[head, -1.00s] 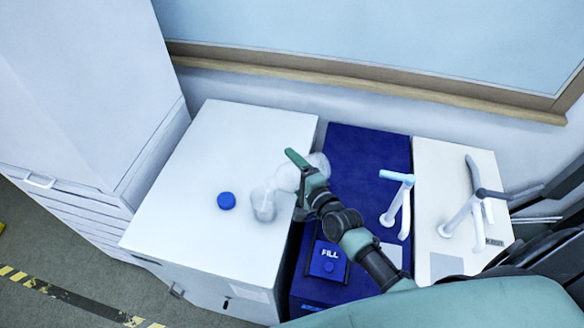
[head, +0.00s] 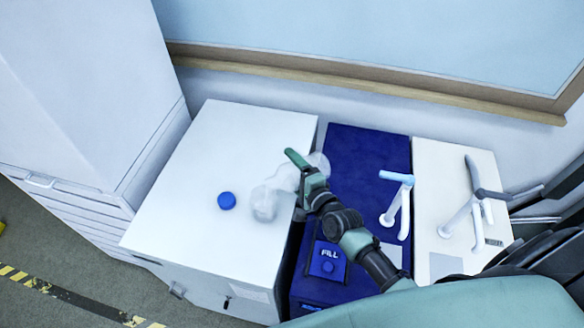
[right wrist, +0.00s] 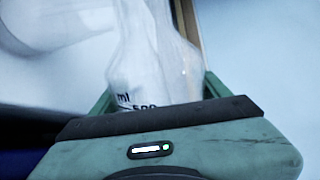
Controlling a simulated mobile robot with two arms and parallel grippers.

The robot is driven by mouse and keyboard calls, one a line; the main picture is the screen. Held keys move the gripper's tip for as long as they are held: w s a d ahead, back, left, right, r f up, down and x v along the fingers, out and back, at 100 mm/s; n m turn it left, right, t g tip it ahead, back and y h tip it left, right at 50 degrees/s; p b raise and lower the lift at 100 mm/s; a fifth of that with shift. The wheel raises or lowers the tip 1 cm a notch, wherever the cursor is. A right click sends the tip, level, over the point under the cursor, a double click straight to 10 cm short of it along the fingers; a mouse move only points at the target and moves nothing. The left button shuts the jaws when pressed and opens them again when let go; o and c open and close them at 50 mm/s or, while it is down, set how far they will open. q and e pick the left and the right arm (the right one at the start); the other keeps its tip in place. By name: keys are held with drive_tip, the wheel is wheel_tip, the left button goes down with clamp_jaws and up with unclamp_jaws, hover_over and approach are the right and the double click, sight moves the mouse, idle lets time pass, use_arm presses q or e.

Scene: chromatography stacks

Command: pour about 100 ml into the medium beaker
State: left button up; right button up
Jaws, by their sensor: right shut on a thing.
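My right gripper (head: 300,182) is shut on a clear bottle (head: 318,163), which it holds tilted above the white cabinet top. The bottle's narrower end (head: 285,178) points left, over or right beside a clear beaker (head: 264,205) standing on the cabinet. In the right wrist view the bottle (right wrist: 150,75) sits between the jaws (right wrist: 155,95) and shows dark "ml" and "500" print. The liquid level in bottle and beaker is too faint to read. My left gripper is not in view.
A blue cap (head: 227,200) lies on the white cabinet (head: 190,220), left of the beaker. To the right stand a blue unit (head: 350,155) with a FILL button (head: 328,267) and a white unit (head: 440,170), with taps. A wall is behind.

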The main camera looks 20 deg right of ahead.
drive_tip(key=shift+f+m+y+b, duration=0.3)
drive_tip(key=shift+f+m+b, duration=0.3)
drive_tip(key=shift+b, duration=0.5)
drive_tip(key=shift+m+b, duration=0.3)
drive_tip(key=shift+m, duration=0.1)
drive_tip(key=r+m, duration=0.2)
drive_tip(key=m, duration=0.1)
drive_tip(key=shift+a+y+b, duration=0.25)
drive_tip(key=shift+y+b, duration=0.05)
drive_tip(key=shift+y, duration=0.1)
